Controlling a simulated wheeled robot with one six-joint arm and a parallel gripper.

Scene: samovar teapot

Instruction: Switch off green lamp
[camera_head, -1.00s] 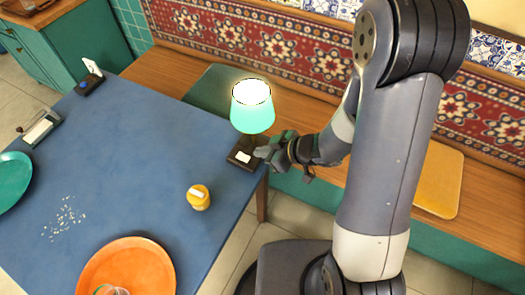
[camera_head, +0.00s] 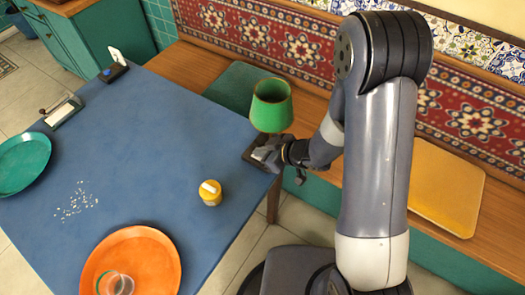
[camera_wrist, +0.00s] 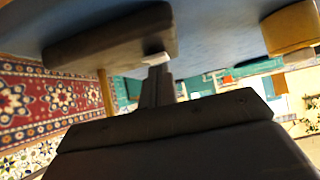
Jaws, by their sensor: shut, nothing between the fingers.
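The green lamp (camera_head: 271,106) stands at the table's right corner, its shade dark green and unlit. Its dark square base (camera_head: 250,163) lies under it and shows large in the wrist view (camera_wrist: 110,38). A white switch (camera_wrist: 155,58) sits on the base. My gripper (camera_head: 262,153) is shut and empty, its fingertips at the switch end of the base. In the wrist view the fingertips (camera_wrist: 157,72) are right against or just beside the switch; contact cannot be told for sure. My gripper partly hides the base in the head view.
The blue table (camera_head: 150,140) holds a yellow pot (camera_head: 211,198), an orange plate (camera_head: 150,245) with a glass (camera_head: 115,284), a teal plate (camera_head: 22,165) and crumbs (camera_head: 77,203). A wooden bench (camera_head: 185,60) runs behind. The table's middle is clear.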

